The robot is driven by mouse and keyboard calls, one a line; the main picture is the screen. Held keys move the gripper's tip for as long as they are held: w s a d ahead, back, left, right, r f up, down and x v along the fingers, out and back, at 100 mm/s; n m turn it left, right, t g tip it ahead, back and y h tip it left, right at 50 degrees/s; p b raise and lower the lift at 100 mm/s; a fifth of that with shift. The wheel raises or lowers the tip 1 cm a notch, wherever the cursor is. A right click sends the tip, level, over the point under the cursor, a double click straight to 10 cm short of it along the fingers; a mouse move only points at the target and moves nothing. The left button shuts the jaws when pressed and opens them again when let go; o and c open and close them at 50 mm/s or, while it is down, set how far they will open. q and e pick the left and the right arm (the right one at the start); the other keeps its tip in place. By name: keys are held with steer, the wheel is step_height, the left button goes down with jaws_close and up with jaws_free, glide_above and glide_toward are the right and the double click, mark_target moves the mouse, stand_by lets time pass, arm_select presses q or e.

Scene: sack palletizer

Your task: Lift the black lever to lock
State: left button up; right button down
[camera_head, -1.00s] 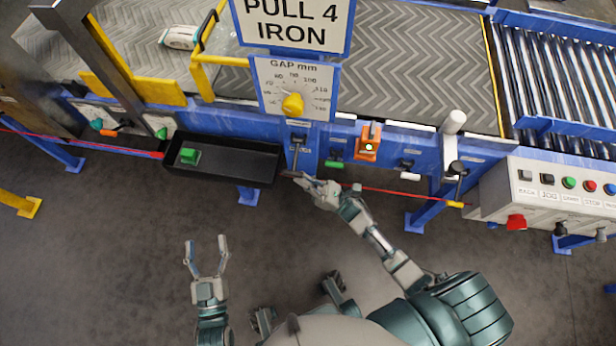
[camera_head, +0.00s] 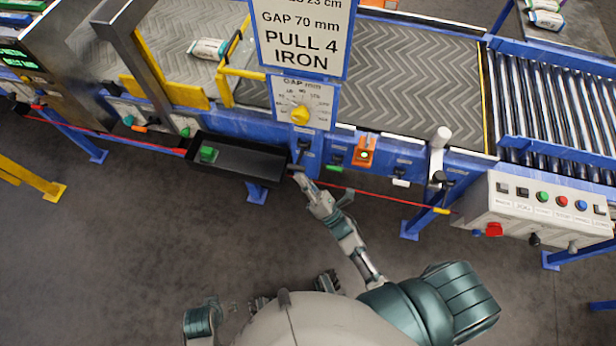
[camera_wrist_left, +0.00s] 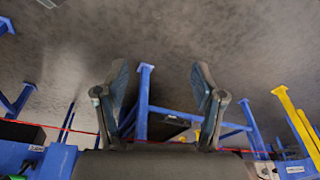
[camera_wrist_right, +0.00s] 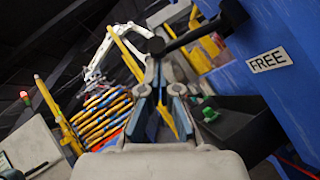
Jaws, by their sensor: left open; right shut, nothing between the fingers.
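The black lever (camera_wrist_right: 190,38) with a round ball knob reaches out from the blue machine frame in the right wrist view, beside a "FREE" label (camera_wrist_right: 270,60). In the head view the lever (camera_head: 300,153) is small, below the gap dial. My right gripper (camera_head: 298,176) is at the lever's lower end; its fingers (camera_wrist_right: 158,66) are shut and empty, with the knob just beyond their tips. I cannot tell whether they touch.
A black tray (camera_head: 245,160) holding a green object (camera_head: 208,154) is left of the lever. An orange switch box (camera_head: 364,152) is to its right. A red cord (camera_head: 375,195) runs along the frame. A control box (camera_head: 530,205) stands at right. The floor in front is clear.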

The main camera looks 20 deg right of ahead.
mark_target(301, 171)
arm_select(q)
step_height(301, 171, down, 15)
steer(key=s+p, duration=0.2)
steer(key=p, duration=0.4)
arm_select(e)
steer(key=r+m+h+p, duration=0.1)
steer(key=m+h, duration=0.1)
steer(key=r+m+h+p, duration=0.2)
steer(key=m, duration=0.1)
steer(key=r+m+g+h+p, duration=0.1)
steer(key=r+m, duration=0.1)
steer(key=shift+w+a+h+p, duration=0.15)
steer(key=shift+a+h+p, duration=0.15)
steer(key=shift+h, duration=0.1)
steer(key=shift+m, duration=0.3)
arm_select(q)
steer(key=s+a+f+g, duration=0.1)
steer(key=s+a+f, duration=0.1)
steer(key=s+f, duration=0.6)
steer(key=s, duration=0.3)
steer(key=shift+s+a+f, duration=0.2)
steer(key=shift+s+f, duration=0.2)
arm_select(e)
steer(key=shift+d, duration=0.25)
